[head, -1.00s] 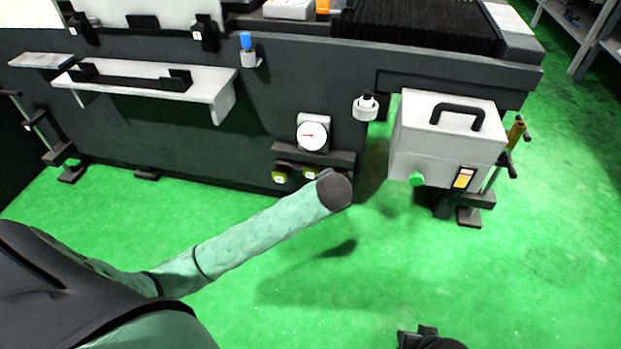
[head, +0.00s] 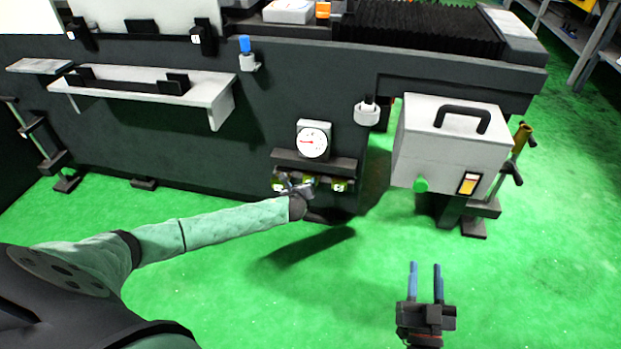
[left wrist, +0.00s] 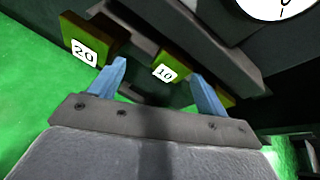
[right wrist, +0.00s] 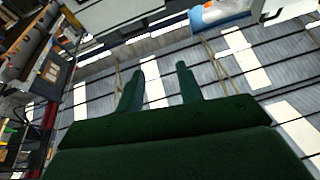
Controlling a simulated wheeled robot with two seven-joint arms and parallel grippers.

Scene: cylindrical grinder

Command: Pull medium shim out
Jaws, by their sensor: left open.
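Three yellow-green shims sit in a row under the dark rack (head: 314,161) on the machine's front. The middle shim, labelled 10 (left wrist: 167,69), shows between my left fingertips in the left wrist view, with no clear contact. The shim labelled 20 (left wrist: 85,42) is left of the fingers. The third shim (left wrist: 226,97) is partly hidden behind the right finger; it also shows in the head view (head: 340,185). My left gripper (head: 293,183) is open and partly covers the shims in the head view. My right gripper (head: 425,265) is open and empty, over the green floor.
A round dial gauge (head: 313,140) stands on the rack just above the shims. A grey box with a black handle (head: 450,145) is at the right. A shelf (head: 150,90) juts out at the left. The green floor in front is clear.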

